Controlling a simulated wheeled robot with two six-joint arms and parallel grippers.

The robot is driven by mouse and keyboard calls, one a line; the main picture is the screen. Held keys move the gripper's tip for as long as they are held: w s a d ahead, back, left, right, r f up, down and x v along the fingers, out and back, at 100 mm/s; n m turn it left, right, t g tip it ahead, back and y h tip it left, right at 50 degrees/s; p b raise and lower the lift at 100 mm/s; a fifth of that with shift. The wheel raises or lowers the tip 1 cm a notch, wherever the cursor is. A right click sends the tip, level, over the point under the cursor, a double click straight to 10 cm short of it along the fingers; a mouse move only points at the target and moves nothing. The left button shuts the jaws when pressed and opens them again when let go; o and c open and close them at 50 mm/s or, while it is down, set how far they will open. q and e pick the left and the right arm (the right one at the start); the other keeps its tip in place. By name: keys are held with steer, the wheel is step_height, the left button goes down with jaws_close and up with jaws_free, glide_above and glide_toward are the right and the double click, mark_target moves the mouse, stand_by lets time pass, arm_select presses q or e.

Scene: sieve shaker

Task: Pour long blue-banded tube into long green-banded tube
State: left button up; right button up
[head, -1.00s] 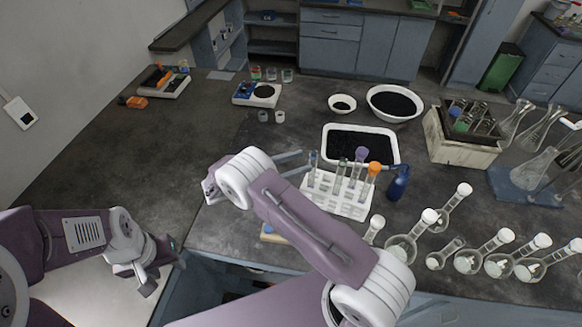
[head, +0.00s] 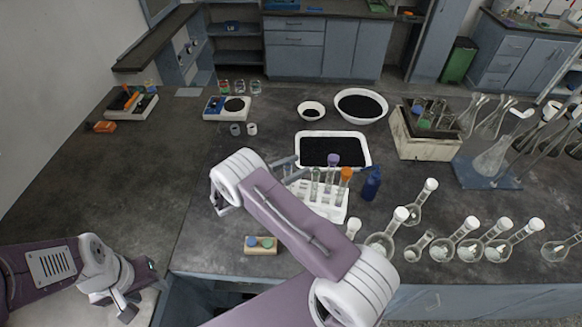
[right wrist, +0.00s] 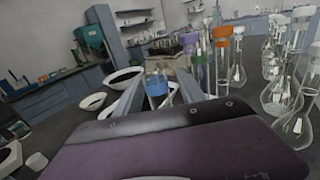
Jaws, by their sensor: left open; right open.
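A white rack (head: 326,207) on the bench holds several upright tubes. The long blue-banded tube (right wrist: 157,88) stands between the two fingers of my open right gripper (right wrist: 157,98) in the right wrist view; I cannot tell if they touch it. In the head view this gripper (head: 284,166) is at the rack's left end, partly behind my own arm. The long green-banded tube (head: 315,180) appears to stand in the rack to the right of it, its band hard to make out. My left gripper (head: 132,298) is open and empty at the lower left, away from the rack.
Purple-capped (head: 333,160) and orange-capped (head: 345,175) tubes stand in the rack. A blue bottle (head: 372,184) and several flasks (head: 380,243) stand to the right. A black-filled tray (head: 368,150) lies behind.

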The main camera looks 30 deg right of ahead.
jaws_close()
step_height(320, 180, up, 12)
steer(key=p, duration=0.8)
steer(key=shift+f+p, duration=0.25)
steer(key=shift+p, duration=0.05)
steer(key=shift+f, duration=0.1)
stand_by(0.4)
